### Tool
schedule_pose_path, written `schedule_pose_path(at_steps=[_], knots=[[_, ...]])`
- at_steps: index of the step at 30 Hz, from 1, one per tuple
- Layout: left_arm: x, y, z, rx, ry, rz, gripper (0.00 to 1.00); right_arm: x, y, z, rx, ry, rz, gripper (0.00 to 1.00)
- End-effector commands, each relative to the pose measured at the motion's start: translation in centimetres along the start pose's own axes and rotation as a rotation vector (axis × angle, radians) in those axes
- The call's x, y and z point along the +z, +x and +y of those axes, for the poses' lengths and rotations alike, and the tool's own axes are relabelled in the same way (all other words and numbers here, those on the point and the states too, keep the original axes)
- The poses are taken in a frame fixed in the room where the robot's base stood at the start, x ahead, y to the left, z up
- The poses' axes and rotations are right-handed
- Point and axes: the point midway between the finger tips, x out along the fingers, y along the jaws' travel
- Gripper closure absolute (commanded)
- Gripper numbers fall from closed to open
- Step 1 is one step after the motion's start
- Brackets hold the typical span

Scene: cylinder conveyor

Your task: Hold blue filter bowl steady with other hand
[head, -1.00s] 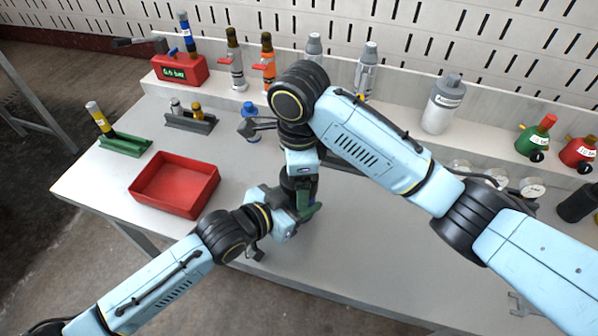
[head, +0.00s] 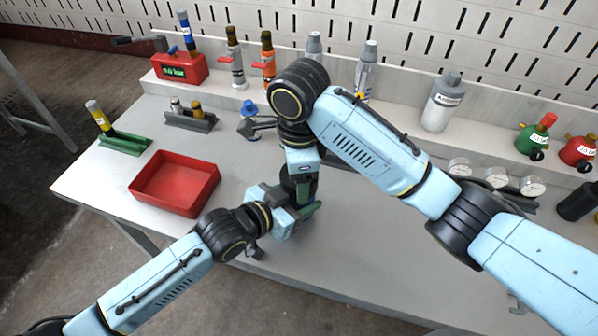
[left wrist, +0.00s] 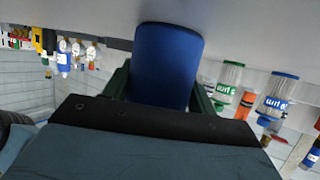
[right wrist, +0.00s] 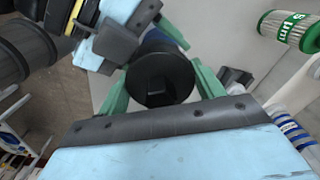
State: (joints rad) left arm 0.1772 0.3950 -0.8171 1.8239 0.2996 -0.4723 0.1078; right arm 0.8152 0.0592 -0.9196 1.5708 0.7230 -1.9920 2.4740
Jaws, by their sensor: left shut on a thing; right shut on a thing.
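The blue filter bowl (left wrist: 168,65) stands between the green fingers of my left gripper (left wrist: 165,88) in the left wrist view. My left gripper (head: 302,215) is shut on it, coming in from the side, low over the table. My right gripper (head: 300,178) points down just above. In the right wrist view it is shut on a round black part (right wrist: 160,78) with a square recess, between its green fingers (right wrist: 160,90). In the head view my grippers mostly hide the bowl and the black part. Whether these two touch cannot be told.
An empty red tray (head: 174,184) lies to the left. Behind it are a green holder (head: 125,144) and a dark holder with small fittings (head: 190,121). A blue-topped item (head: 249,107) stands behind my grippers. Bottles and gauges (head: 497,178) line the back. The front right tabletop is clear.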

Motion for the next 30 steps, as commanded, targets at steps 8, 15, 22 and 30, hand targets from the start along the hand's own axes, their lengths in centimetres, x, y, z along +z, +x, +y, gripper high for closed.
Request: schedule_pose_path(at_steps=[8, 15, 22, 30], knots=[[0.01, 0.0, 0.02, 0.0, 0.001, 0.0, 0.7, -0.03, -0.04, -0.02, 0.0, -0.345, 0.001, 0.65], [0.01, 0.0, 0.02, 0.0, 0.001, 0.0, 0.7, -0.01, -0.04, 0.0, 0.0, -0.491, 0.0, 0.65], [0.01, 0.0, 0.02, 0.0, 0.001, 0.0, 0.7, -0.01, -0.05, 0.0, 0.0, -0.491, 0.0, 0.65], [0.01, 0.0, 0.02, 0.0, 0.002, 0.0, 0.7, -0.02, -0.07, -0.02, 0.0, -0.746, 0.001, 0.65]])
